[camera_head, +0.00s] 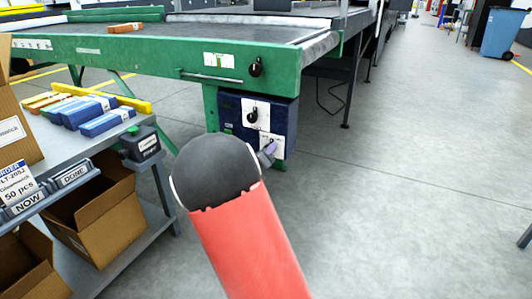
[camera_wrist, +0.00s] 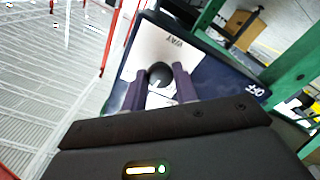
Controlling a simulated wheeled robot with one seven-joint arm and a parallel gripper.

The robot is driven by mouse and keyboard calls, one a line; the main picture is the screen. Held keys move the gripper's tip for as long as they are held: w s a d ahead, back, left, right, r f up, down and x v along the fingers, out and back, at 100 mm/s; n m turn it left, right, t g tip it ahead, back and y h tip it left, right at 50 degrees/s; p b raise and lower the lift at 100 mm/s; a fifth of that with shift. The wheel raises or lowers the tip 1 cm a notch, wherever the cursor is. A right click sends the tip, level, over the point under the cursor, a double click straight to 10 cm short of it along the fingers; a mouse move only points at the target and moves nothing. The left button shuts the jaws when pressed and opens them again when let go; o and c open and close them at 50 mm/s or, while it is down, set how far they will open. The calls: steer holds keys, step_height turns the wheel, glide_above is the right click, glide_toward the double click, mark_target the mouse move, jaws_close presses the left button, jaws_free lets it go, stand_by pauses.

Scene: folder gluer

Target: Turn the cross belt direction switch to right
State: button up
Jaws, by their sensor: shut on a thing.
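A dark blue control box (camera_head: 229,101) hangs under the green conveyor frame. Its upper white plate carries a black rotary knob (camera_head: 253,117). My gripper (camera_head: 268,149) is at the box's lower white plate (camera_head: 264,137); my arm reaches up to it from below. In the wrist view, my gripper (camera_wrist: 159,88) has its two purple fingers on either side of a round black knob (camera_wrist: 160,71) on a white plate (camera_wrist: 140,58). It is shut on this knob. A light mark shows on the knob's near side. The plate's lettering is upside down and too small to read surely.
Another black knob (camera_head: 255,67) sits on the green conveyor frame (camera_head: 150,58) above the box. A grey table (camera_head: 150,122) with blue cartons (camera_head: 92,113) stands at left, with open cardboard boxes (camera_head: 98,207) below.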

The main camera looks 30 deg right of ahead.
steer(key=shift+f+m+b, duration=0.15)
steer(key=shift+m+b, duration=1.55)
steer(key=shift+m, duration=2.3)
steer(key=o, duration=1)
steer(key=shift+c, duration=0.2)
steer(key=shift+a, duration=0.1)
steer(key=v, duration=0.7)
steer(key=shift+s+a+p, duration=0.3)
steer(key=shift+p, duration=0.15)
